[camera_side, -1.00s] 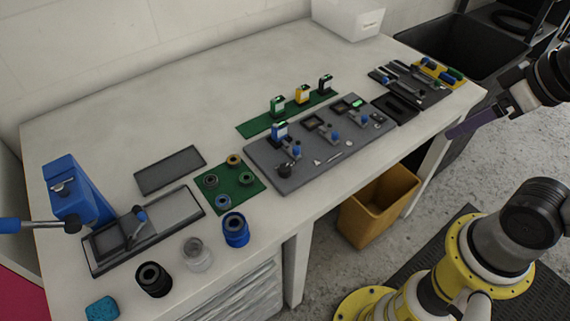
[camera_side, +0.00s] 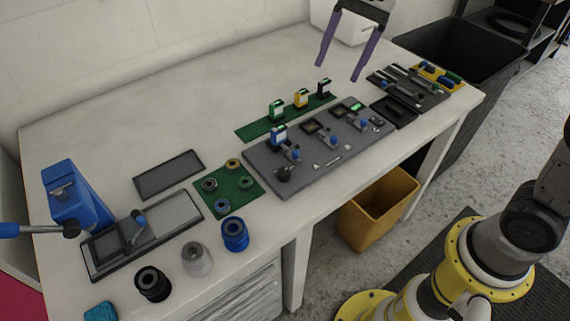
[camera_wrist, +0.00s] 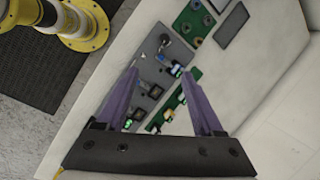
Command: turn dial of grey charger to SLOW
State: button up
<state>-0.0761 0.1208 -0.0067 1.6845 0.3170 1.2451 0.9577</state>
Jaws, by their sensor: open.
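A dark grey board (camera_side: 325,160) lies along the front right part of the bench, carrying small units with displays and blue knobs. It also shows in the wrist view (camera_wrist: 150,58). My gripper (camera_side: 340,71) is open and empty, high above the back right of the bench. In the wrist view my gripper (camera_wrist: 160,73) points toward the board, well apart from it.
A green strip (camera_side: 250,130) with green, yellow and black blocks lies behind the board. Tool trays (camera_side: 400,108) lie to its right; a green mat with rings (camera_side: 243,193) lies left. A blue press (camera_side: 78,193) stands far left.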

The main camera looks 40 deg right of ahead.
jog(key=w+a+f+g, duration=0.2)
jog(key=w+a+f, duration=0.1)
jog(key=w+f, duration=0.4)
jog(key=g, duration=0.1)
send_near(284, 171)
jog(key=shift+m+y, duration=0.3)
jog(key=x, duration=0.8)
jog(key=shift+d+f, duration=0.1)
jog(key=shift+f, duration=0.2)
grip_shut()
